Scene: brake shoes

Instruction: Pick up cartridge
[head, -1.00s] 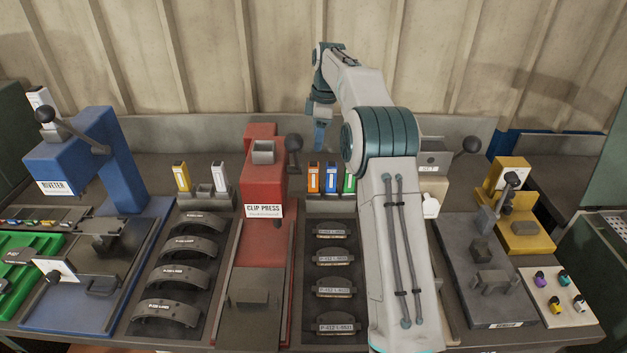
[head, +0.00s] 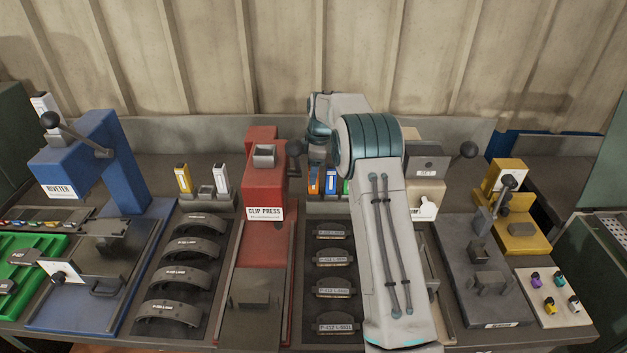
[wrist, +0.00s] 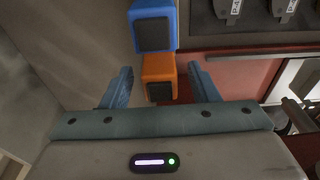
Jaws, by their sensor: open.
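An orange cartridge (head: 313,183), a blue cartridge (head: 330,182) and a partly hidden green cartridge (head: 346,187) stand in a row in a dark holder behind the brake pads. In the wrist view my gripper (wrist: 160,72) is open, with the orange cartridge (wrist: 159,72) between its two blue fingers. Gaps show on both sides of the cartridge, so the fingers look apart from it. The blue cartridge (wrist: 154,26) stands just beyond the orange one. In the head view my arm's end is above the holder and the fingers are hard to make out.
The red clip press (head: 264,180) stands close left of the holder. A second holder with a yellow cartridge (head: 183,178) and a white cartridge (head: 220,177) is farther left. Labelled brake pads (head: 333,258) lie in front. A cream-coloured machine (head: 427,190) is to the right.

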